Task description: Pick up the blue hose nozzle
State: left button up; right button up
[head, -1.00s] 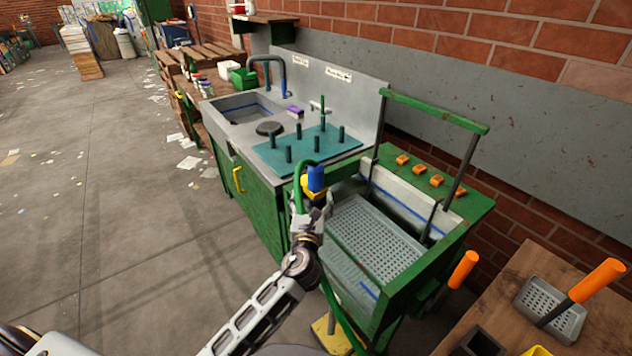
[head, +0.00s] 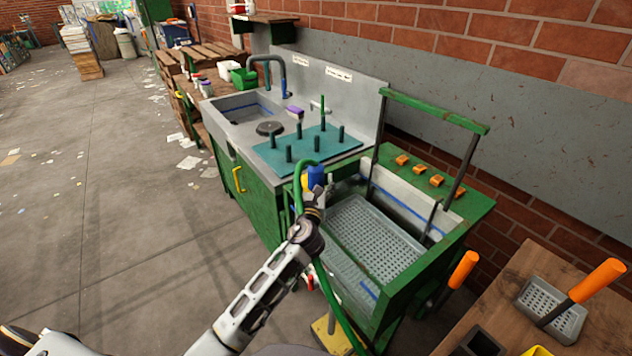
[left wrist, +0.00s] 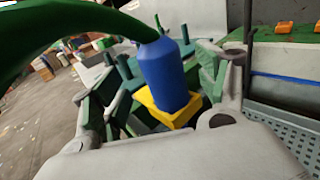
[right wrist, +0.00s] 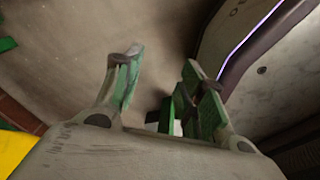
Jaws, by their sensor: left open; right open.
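The blue hose nozzle (head: 317,176) stands upright at the near left corner of the green wash basin, with a green hose (head: 299,190) joined to its top. In the left wrist view the nozzle (left wrist: 166,75) rises from a yellow holder (left wrist: 168,108). My left gripper (head: 314,198) is at the nozzle, largely hidden behind its own wrist in the head view. In the left wrist view its open fingers (left wrist: 160,90) stand on either side of the nozzle, with gaps visible. My right gripper (right wrist: 160,80) is open and empty in the right wrist view, and out of the head view.
The green basin frame (head: 395,315) with its perforated grey tray (head: 375,240) lies right of my left gripper. A teal peg mat (head: 305,150) and a sink (head: 240,108) are behind. A wooden table (head: 530,270) with orange-handled tools stands at right.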

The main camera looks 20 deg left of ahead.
aim_at(315, 176)
pick_arm(q)
jog(key=shift+w, duration=0.15)
jog(key=shift+w+a, duration=0.1)
jog(key=shift+w, duration=0.15)
jog(key=shift+r+x, duration=0.25)
jog(key=shift+x, duration=1.85)
jog(key=shift+w, duration=0.25)
pick_arm(e)
jog(key=shift+w, duration=0.1)
jog(key=shift+a, duration=0.1)
